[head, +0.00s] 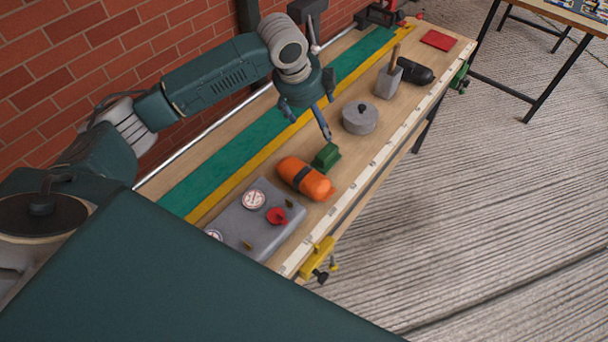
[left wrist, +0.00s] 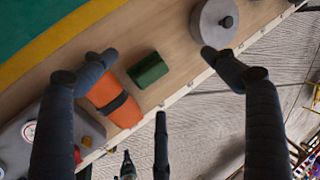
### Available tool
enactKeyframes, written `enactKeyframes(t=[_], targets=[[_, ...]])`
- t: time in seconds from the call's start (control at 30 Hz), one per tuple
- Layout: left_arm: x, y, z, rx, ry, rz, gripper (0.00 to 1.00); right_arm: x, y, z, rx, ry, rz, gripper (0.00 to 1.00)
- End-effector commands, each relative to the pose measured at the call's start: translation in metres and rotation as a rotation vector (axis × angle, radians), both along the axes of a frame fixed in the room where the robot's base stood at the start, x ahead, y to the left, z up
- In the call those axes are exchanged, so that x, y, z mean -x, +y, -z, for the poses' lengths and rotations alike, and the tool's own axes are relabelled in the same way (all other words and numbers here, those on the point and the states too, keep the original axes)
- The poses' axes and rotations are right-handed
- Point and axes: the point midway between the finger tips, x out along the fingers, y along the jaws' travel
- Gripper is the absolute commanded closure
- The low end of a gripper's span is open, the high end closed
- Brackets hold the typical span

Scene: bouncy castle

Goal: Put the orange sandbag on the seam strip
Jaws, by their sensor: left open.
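The orange sandbag (head: 292,171) lies on the wooden workbench with a dark band around its middle. It also shows in the left wrist view (left wrist: 104,92), partly hidden by a finger. A long green strip (head: 224,167) with a yellow strip (head: 245,182) along its edge runs down the bench; I cannot tell which part is called the seam strip. My left gripper (head: 312,118) is open and empty above the bench, apart from and beyond the sandbag. Its spread fingers show in the left wrist view (left wrist: 160,85). My right gripper is not in view.
A green block (head: 325,156) sits close beside the sandbag. A grey gauge box (head: 240,225) stands at the near end. A round grey lidded weight (head: 360,118), a grey holder (head: 388,82) and a dark cylinder (head: 416,71) stand farther along. A brick wall backs the bench.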

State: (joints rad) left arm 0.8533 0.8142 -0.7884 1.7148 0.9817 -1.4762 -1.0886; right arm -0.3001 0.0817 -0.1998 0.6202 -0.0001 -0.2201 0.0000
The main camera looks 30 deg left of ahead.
Motion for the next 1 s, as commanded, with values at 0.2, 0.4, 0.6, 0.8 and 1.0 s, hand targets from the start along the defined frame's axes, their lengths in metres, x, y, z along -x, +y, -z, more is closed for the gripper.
enactKeyframes(t=[0.2,0.4,0.6,0.8,1.0], targets=[[0.091,-0.002,0.017,0.012,0.344,0.048,0.14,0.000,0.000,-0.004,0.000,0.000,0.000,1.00],[0.106,-0.005,0.038,0.013,0.395,0.059,0.14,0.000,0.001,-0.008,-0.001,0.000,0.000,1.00],[0.105,-0.008,0.066,0.013,0.388,0.057,0.14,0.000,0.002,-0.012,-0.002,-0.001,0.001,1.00],[0.106,-0.009,0.080,0.012,0.388,0.058,0.14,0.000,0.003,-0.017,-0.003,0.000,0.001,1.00],[0.109,-0.013,0.111,0.013,0.387,0.057,0.14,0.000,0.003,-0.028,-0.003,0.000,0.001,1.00]])
